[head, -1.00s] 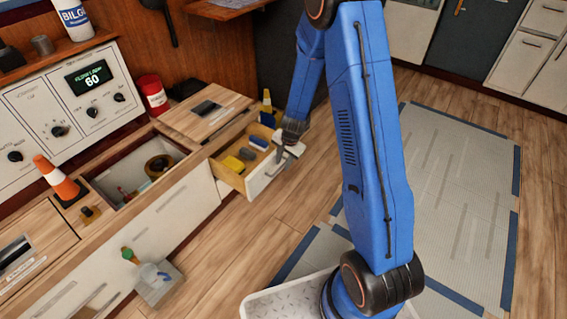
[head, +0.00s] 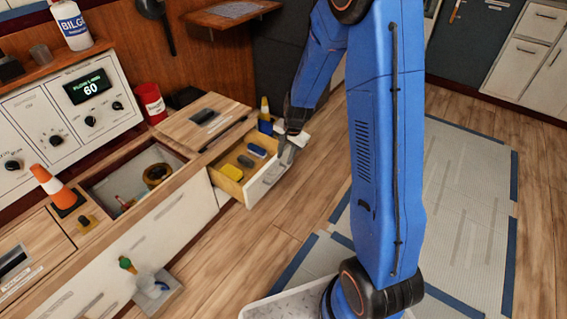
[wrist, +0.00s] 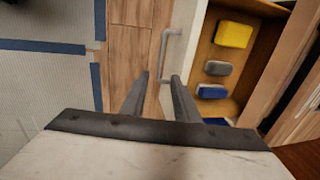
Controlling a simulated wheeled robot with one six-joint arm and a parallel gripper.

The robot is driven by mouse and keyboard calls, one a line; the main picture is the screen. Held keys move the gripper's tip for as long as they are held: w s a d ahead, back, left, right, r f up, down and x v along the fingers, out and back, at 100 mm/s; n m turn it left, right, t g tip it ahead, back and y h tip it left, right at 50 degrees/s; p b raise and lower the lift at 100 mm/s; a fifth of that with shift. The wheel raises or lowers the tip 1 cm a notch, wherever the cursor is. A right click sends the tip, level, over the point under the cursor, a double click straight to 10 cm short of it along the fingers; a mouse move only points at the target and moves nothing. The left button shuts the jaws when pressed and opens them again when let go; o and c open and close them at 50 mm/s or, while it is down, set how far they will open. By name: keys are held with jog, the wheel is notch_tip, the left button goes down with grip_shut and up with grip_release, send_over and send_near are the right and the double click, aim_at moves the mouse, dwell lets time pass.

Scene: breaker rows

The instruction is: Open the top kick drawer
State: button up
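A wooden drawer with a pale front (head: 268,184) stands pulled out of the low cabinet in the head view. It holds a yellow block (head: 231,172), a grey piece (head: 245,161) and a blue piece (head: 257,150). The wrist view shows the same pieces and the drawer's grey bar handle (wrist: 169,50). My gripper (wrist: 160,76) is at the drawer front, by one end of the handle. Its two fingers are apart, with that handle end showing between the tips. I cannot tell whether they touch it. In the head view my gripper (head: 288,152) partly covers the front.
An open bin (head: 135,180) in the counter lies left of the drawer. A yellow-topped bottle (head: 265,115) stands behind the drawer. Wood floor (head: 235,245) is clear before the drawer; a grey mat (head: 460,190) lies right.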

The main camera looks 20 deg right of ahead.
notch_tip(320, 180, up, 8)
jog(key=s, duration=0.1)
jog(key=shift+d+f, duration=0.25)
jog(key=shift+d, duration=0.2)
jog(key=shift+s+r, duration=0.1)
jog(key=shift+s, duration=0.05)
jog(key=s+r+n+t, duration=0.1)
jog(key=s+r+n, duration=0.4)
jog(key=s+r, duration=1)
jog(key=s+r+n+t, duration=0.1)
jog(key=s+r+n, duration=0.2)
jog(key=s, duration=0.6)
jog(key=s+r+n+t+h, duration=0.1)
jog(key=s+r+n, duration=0.1)
jog(key=s, duration=0.7)
jog(key=shift+s+d+r+n, duration=0.4)
jog(key=shift+d+r, duration=0.05)
jog(key=shift+r, duration=0.45)
